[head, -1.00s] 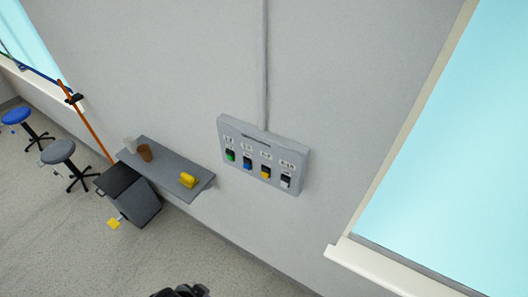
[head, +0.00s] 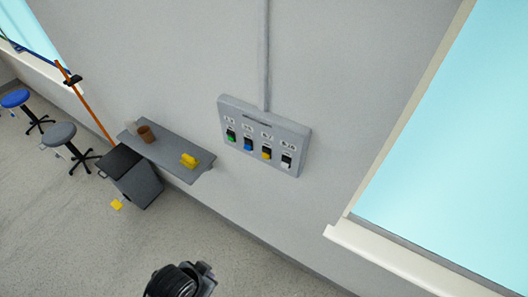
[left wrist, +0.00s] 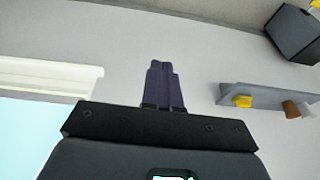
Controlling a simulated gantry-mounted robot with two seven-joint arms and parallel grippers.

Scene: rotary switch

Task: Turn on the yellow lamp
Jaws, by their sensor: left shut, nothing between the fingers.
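A grey switch panel (head: 265,136) is fixed to the wall, with a row of switches coloured green, blue, yellow and white from left to right. The yellow switch (head: 266,152) is third from the left. Its exact setting is too small to tell. No lamp is recognisable in either view. In the left wrist view, my left gripper (left wrist: 164,68) is shut and empty, with its two dark fingers together; the panel is not visible there. In the head view, a dark part of my arm shows at the bottom edge, well below and apart from the panel. My right gripper is not in view.
A wall shelf (head: 170,151) left of the panel holds a brown cup (head: 146,134) and a yellow object (head: 190,160). A dark grey bin (head: 134,179) stands below it. A window sill (head: 390,257) juts out at the right. The wall around the panel is clear.

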